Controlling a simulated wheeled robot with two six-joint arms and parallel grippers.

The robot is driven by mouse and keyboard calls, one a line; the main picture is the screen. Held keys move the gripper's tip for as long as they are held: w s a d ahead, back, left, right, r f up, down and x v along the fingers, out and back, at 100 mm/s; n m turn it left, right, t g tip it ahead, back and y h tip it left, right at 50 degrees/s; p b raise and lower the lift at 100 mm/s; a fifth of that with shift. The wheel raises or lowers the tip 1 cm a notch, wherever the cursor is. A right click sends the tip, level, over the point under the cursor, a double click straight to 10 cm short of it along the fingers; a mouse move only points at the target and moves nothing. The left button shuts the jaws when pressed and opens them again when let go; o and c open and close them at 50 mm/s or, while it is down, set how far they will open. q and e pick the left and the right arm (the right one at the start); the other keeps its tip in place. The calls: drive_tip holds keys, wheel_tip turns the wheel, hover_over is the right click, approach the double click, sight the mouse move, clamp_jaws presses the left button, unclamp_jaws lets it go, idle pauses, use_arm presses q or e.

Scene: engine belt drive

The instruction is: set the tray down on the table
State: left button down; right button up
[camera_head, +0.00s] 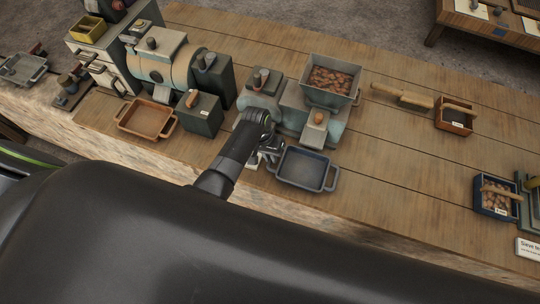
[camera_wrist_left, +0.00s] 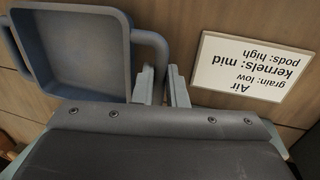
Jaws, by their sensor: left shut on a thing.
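The tray is a shallow blue-grey pan (camera_head: 304,168) with a handle at each side, near the front edge of the wooden table (camera_head: 385,190) in the head view. It looks level; I cannot tell whether its base touches the wood. My left gripper (camera_head: 266,156) is at its left handle. In the left wrist view the tray (camera_wrist_left: 78,48) is at the upper left, empty where it shows, and its handle runs down between the two fingers (camera_wrist_left: 161,85), which are shut on it. My right gripper is not in view.
A machine with a hopper of brown pods (camera_head: 331,80) stands behind the tray. A brown tray (camera_head: 146,118) is to the left, a blue bin (camera_head: 496,198) to the far right. A printed card (camera_wrist_left: 252,66) lies beside the gripper. Bare wood lies right of the tray.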

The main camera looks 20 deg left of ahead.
use_arm(q)
drive_tip(key=shift+f, duration=0.1)
drive_tip(key=c, duration=1.5)
unclamp_jaws()
drive_tip(key=shift+o, duration=0.2)
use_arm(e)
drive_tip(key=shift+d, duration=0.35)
use_arm(q)
drive_tip(key=v, duration=1.2)
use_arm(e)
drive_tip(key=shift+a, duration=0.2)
